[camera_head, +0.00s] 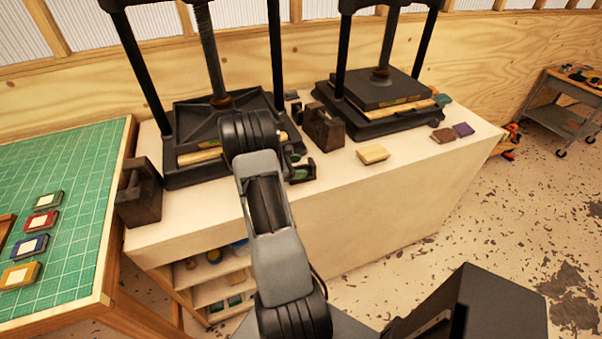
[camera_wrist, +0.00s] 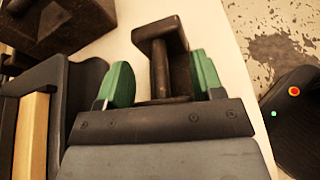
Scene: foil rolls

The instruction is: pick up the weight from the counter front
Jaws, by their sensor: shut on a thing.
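A dark brown iron weight (camera_wrist: 178,55) with a bar handle sits between the green finger pads of my gripper (camera_wrist: 163,76) in the wrist view. My gripper is shut on it, one pad on each side. In the head view my gripper (camera_head: 300,167) is at the front part of the pale counter (camera_head: 350,200), in front of the left press. My arm and the fingers hide most of the held weight there. I cannot tell whether its base touches the counter.
Another dark weight (camera_head: 325,128) stands just behind, between the two presses. A third (camera_head: 138,190) stands at the counter's left end. The left press (camera_head: 180,125) is close to my gripper. A wooden block (camera_head: 373,154) lies to the right.

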